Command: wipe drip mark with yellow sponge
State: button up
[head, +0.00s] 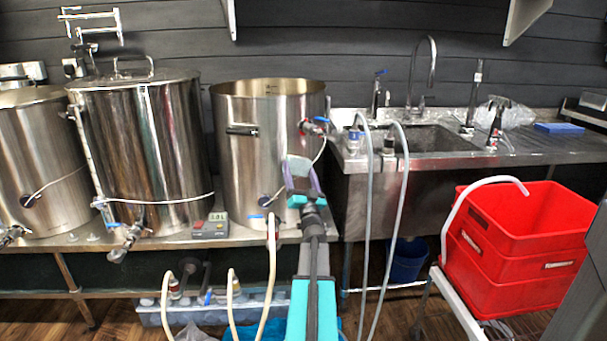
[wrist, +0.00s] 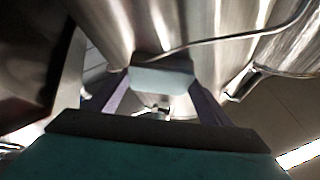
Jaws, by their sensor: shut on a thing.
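My gripper (head: 300,178), with purple fingers, is raised in front of the right-hand open steel pot (head: 240,165), near its lower right side. It is shut on a pale grey block (wrist: 162,76), which sits between both fingers in the wrist view. The block (head: 298,164) also shows greyish in the head view. It is sponge-like in shape, but no yellow shows on it. I cannot tell whether it touches the pot. I cannot make out a drip mark in either view.
A lidded steel kettle (head: 140,150) with valves stands left of the pot. A small controller (head: 210,227) sits on the bench between them. Grey hoses (head: 368,230) hang right of my arm. A sink (head: 425,139) and stacked red crates (head: 520,235) are at the right.

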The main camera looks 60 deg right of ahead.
jog(key=shift+w+a, duration=0.4)
jog(key=shift+a, duration=0.1)
jog(key=shift+w+a+b, duration=0.35)
jog(key=shift+w+a, duration=0.05)
jog(key=shift+a, duration=0.25)
jog(key=shift+w+a+b, duration=0.35)
jog(key=shift+a, duration=0.3)
jog(key=s+a, duration=0.3)
jog(key=s, duration=0.2)
jog(key=shift+a, duration=0.15)
jog(key=shift+s, duration=0.1)
dwell(0.4)
jog(key=shift+s+a, duration=0.4)
jog(key=shift+s, duration=0.2)
jog(key=shift+s+a, duration=0.4)
jog(key=shift+s, duration=0.2)
